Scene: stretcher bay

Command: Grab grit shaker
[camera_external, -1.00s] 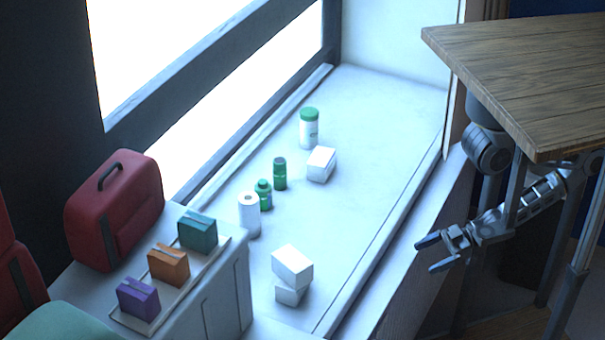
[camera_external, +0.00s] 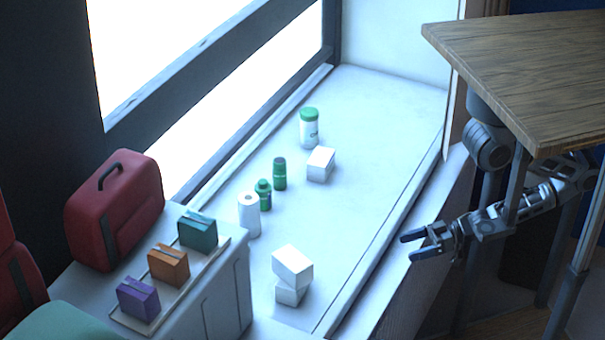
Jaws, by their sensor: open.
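The grit shaker is most likely the white container with a green lid and green mark (camera_external: 309,128), standing upright at the back of the white window sill; I cannot read its label. My gripper (camera_external: 408,246) is open and empty. It is at the right, beside the sill's front edge, well apart from the container and nearer the camera. Both fingers point left toward the sill. Nothing hides the container.
A white box (camera_external: 321,164) stands close by the container. Two green bottles (camera_external: 279,173) (camera_external: 264,195), a white roll (camera_external: 249,214) and stacked white boxes (camera_external: 292,266) are on the sill (camera_external: 385,115). A wooden table (camera_external: 525,75) overhangs my arm.

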